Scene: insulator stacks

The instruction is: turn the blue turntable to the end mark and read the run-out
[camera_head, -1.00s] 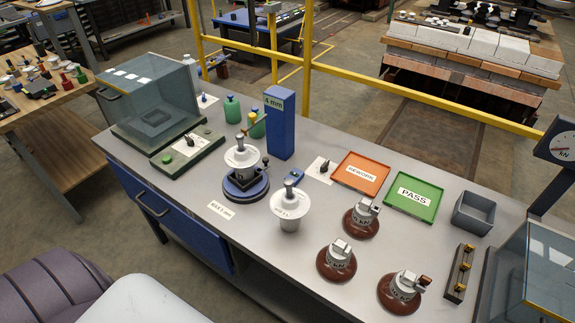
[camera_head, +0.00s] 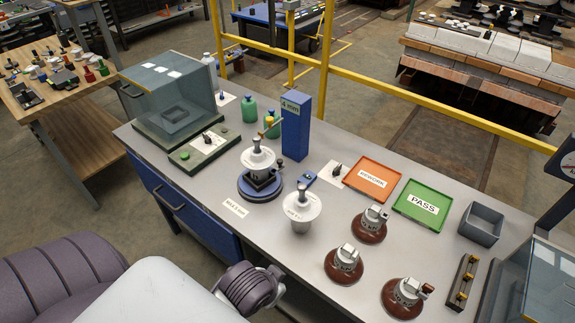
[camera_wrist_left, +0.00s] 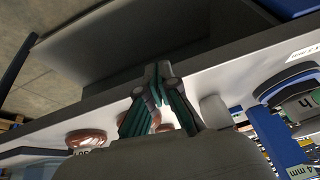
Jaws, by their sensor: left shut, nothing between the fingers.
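The blue turntable (camera_head: 245,187) stands on the grey bench in the head view, carrying a white insulator (camera_head: 258,160) with a steel pin on top. A brass-coloured arm (camera_head: 271,125) reaches toward that insulator beside a tall blue block marked 4 mm (camera_head: 296,135); I cannot tell whether it touches. Part of the turntable also shows at the right of the left wrist view (camera_wrist_left: 270,86). My left gripper (camera_wrist_left: 158,72) is shut and empty by the bench's front edge, apart from the turntable. I cannot read a run-out or make out the end mark. My right gripper is not in view.
Another white insulator (camera_head: 301,212) stands right of the turntable. Several brown insulators (camera_head: 343,265) stand farther right. An orange REWORK tray (camera_head: 371,178), a green PASS tray (camera_head: 422,204) and a grey bin (camera_head: 481,224) lie behind. A clear-sided box (camera_head: 170,95) stands at the left.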

